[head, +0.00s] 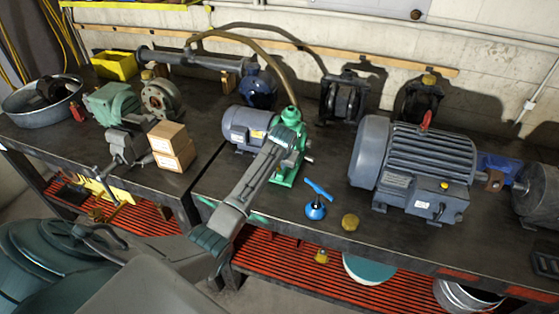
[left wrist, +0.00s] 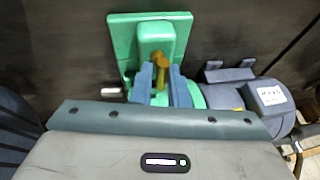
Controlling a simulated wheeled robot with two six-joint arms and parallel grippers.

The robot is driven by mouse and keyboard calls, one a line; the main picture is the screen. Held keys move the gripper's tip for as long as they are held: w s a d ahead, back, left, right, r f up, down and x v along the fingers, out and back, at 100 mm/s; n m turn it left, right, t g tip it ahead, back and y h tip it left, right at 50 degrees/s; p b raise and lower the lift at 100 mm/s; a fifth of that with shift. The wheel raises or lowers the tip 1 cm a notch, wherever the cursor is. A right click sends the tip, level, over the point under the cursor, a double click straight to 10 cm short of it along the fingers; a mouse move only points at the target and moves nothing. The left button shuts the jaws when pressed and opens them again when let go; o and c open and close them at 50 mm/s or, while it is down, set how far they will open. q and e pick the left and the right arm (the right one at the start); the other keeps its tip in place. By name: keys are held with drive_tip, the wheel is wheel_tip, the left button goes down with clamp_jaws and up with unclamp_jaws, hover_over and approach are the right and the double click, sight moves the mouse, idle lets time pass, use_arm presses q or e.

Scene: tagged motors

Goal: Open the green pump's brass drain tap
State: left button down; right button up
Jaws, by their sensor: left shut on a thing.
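The green pump (head: 285,172) stands on the dark workbench, joined to a grey-blue motor (head: 243,127). In the left wrist view the pump (left wrist: 125,40) shows its green base plate and body. Its brass drain tap (left wrist: 158,60) stands out between the two blue-grey fingers of my left gripper (left wrist: 162,84). The fingers are closed on the tap. In the head view my left arm reaches from the lower left to the pump and hides the tap. My right gripper is in neither view.
A large grey motor (head: 418,165) stands to the right. A blue valve with a T-handle (head: 316,208) and a brass knob (head: 350,222) lie near the front edge. Cardboard boxes (head: 172,160) stand left of the pump. A brown hose (head: 272,62) arches behind it.

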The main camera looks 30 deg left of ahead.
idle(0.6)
use_arm(q)
drive_tip(key=c, duration=1.4)
unclamp_jaws()
drive_tip(key=shift+s+d+r+b, duration=0.15)
drive_tip(key=shift+r+b, duration=0.15)
drive_tip(key=shift+r, duration=0.25)
drive_tip(key=b+v, duration=0.3)
drive_tip(key=v, duration=0.6)
drive_tip(key=shift+d+r, duration=0.15)
drive_tip(key=shift+r, duration=0.1)
drive_tip(key=shift+s, duration=0.1)
